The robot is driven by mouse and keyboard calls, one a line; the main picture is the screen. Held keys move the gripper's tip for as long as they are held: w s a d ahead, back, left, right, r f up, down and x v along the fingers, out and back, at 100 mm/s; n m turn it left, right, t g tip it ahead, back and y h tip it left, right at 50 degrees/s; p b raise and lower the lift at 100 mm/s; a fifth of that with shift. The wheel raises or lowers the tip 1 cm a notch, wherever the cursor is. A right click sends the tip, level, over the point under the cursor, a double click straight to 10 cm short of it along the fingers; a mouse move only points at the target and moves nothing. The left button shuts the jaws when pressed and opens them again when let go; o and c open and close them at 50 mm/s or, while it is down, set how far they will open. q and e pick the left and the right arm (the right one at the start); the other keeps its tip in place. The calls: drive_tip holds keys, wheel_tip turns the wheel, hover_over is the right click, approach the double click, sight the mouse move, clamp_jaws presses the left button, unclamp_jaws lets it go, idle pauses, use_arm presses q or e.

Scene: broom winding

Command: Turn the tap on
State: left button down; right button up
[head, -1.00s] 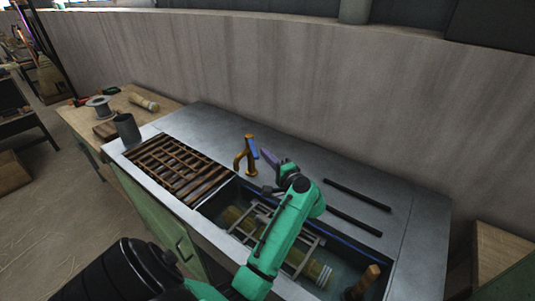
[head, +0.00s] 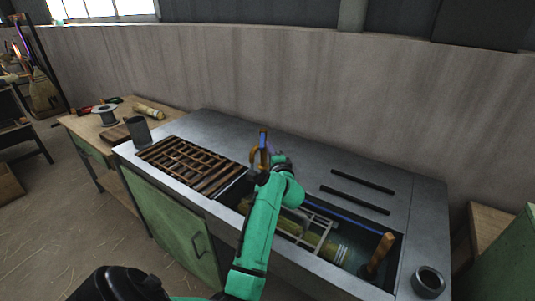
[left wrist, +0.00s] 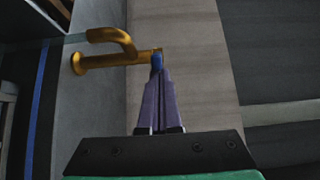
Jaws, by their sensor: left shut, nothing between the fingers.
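The brass tap (head: 254,158) stands on the metal counter behind the basin, with a blue lever (head: 262,138) on top. In the left wrist view the tap (left wrist: 100,61) has a curved spout, and the blue lever end (left wrist: 157,60) is right at my fingertips. My left gripper (left wrist: 157,75) has its purple fingers closed together, with nothing between them. The fingertips appear to touch the lever, but contact is hard to confirm. In the head view my left arm partly hides the tap and the fingers. My right gripper is not in view.
The basin (head: 385,278) holds a metal rack and straw bundles. A slatted wooden grate (head: 190,165) lies left of the tap. A dark cup (head: 138,131) stands at the left end and a dark ring-shaped container (head: 428,283) at the right. Two black bars (head: 362,181) lie behind the basin.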

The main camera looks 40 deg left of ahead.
use_arm(q)
drive_tip(key=shift+s+a+f+p, duration=0.15)
drive_tip(key=shift+s+a+p, duration=0.05)
drive_tip(key=shift+a, duration=0.25)
drive_tip(key=shift+s+a+f+p, duration=0.1)
drive_tip(key=shift+s+a+p, duration=0.1)
drive_tip(key=shift+a, duration=0.25)
drive_tip(key=shift+s, duration=0.2)
drive_tip(key=shift+s+a+r, duration=0.1)
drive_tip(key=shift+a, duration=0.05)
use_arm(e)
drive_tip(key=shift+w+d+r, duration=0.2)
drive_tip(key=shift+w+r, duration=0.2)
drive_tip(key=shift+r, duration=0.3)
